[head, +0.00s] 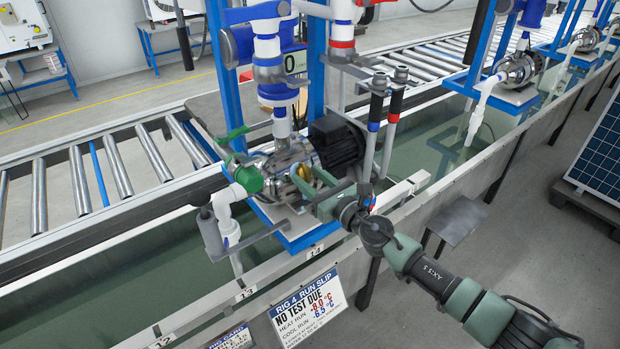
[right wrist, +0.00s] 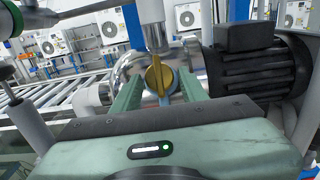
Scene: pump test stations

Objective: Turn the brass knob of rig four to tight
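The brass knob (head: 305,178) sits on the front of the shiny metal pump of rig four, left of the black motor (head: 337,145). In the right wrist view the knob (right wrist: 160,78) is a round brass disc with a raised grip bar standing about upright. My right gripper (head: 318,203) reaches in from the lower right. In the right wrist view its two green fingers (right wrist: 160,92) stand apart, one on each side of the knob, with a narrow gap beside it. I cannot see a grip on it. My left gripper is not in view.
A slip (head: 307,309) headed "RIG 4 RUN SLIP", reading "NO TEST DUE", hangs below on the trough rail. A green lever (head: 235,134) and white elbow pipe (head: 226,205) are left of the pump.

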